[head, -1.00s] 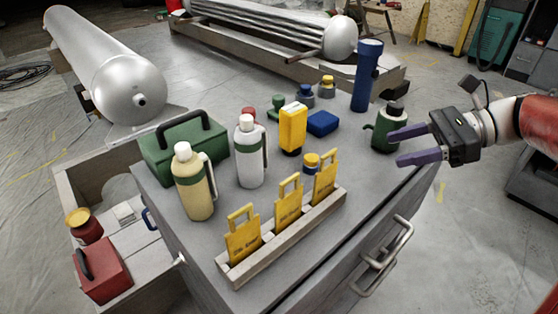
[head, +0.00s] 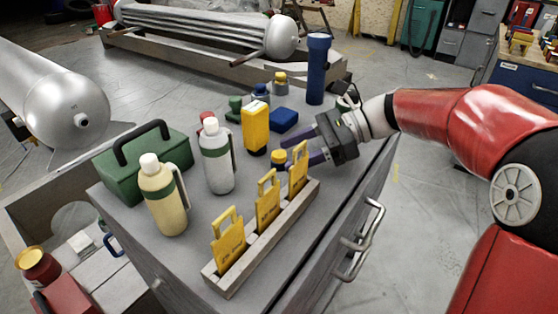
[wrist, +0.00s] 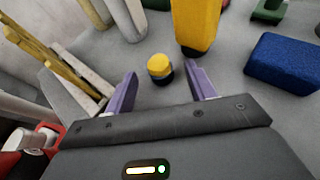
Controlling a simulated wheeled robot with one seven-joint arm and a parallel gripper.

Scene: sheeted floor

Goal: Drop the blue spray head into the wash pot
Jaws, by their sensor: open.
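My gripper (head: 298,156) is open and low over the bench top. In the wrist view its two purple fingers (wrist: 159,78) point toward a small piece with a yellow top and dark blue base (wrist: 159,68), just beyond and between the tips; nothing is gripped. That piece also shows in the head view (head: 279,157). A small blue-topped piece (head: 261,92) stands at the back of the bench. I cannot tell for certain which is the blue spray head. A red pot with a yellow top (head: 37,264) at lower left may be the wash pot.
A yellow bottle (head: 255,130) and a blue block (head: 284,120) stand close behind the small piece. A rack of yellow tags (head: 267,240) lies in front. A grey bottle (head: 217,160), cream bottle (head: 163,200) and green case (head: 120,170) stand left. A blue torch (head: 317,70) stands upright behind.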

